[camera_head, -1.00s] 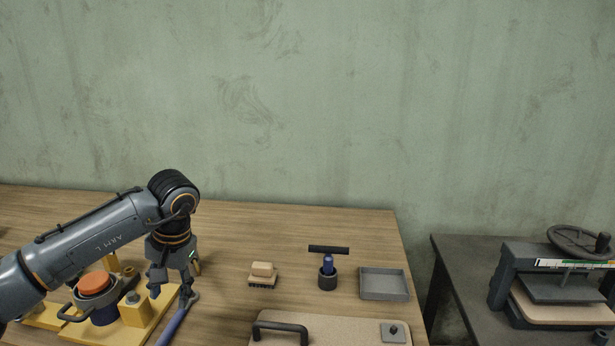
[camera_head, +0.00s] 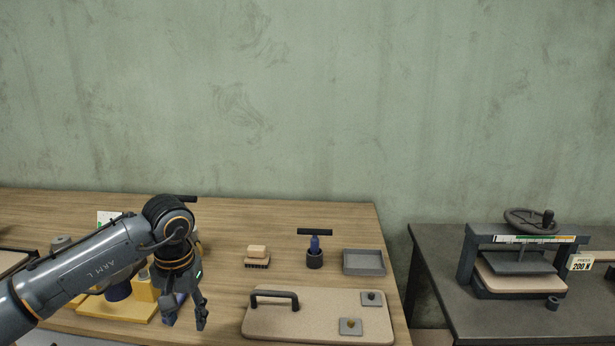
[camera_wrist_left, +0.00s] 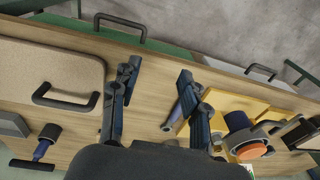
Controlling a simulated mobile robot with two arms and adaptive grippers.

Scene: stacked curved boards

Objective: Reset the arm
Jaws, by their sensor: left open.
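The yellow base (camera_head: 112,308) is partly hidden behind my left arm. In the left wrist view the fixture's orange cap (camera_wrist_left: 250,151) and a blue handle (camera_wrist_left: 172,116) lie on the right finger's side. The handle is partly covered by that finger, so I cannot tell if they touch. My right gripper is out of view.
A beige board (camera_head: 318,325) with a dark handle lies right of my gripper. A press (camera_head: 520,262) stands on the separate right table.

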